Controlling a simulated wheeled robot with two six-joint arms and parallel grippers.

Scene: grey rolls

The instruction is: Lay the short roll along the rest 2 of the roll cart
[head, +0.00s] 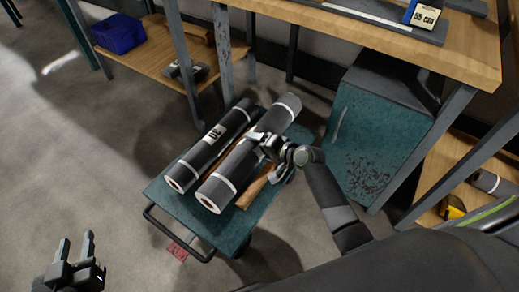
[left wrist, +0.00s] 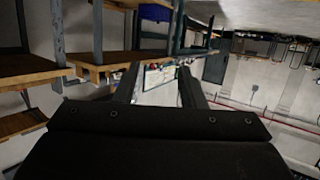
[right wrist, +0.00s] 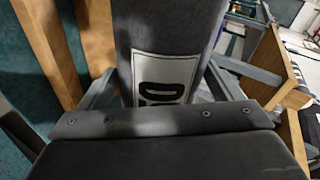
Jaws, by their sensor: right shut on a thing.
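A dark grey roll (head: 236,172) with white end bands is in my right gripper (head: 264,145), over the right part of the teal roll cart (head: 158,203). Its label shows in the right wrist view (right wrist: 165,78), partly hidden, so I cannot read its length. My right gripper is shut around its middle. A second grey roll (head: 195,158), labelled 30, lies on the cart to the left, roughly parallel. Wooden rest strips (head: 256,188) show beside the held roll; whether it touches them I cannot tell. My left gripper (head: 75,245) is open and empty, left of the cart.
A wooden workbench (head: 360,38) stands behind the cart, with a teal cabinet (head: 375,125) below it. A blue bin (head: 117,34) sits on a low shelf at the upper left. The floor at left is clear.

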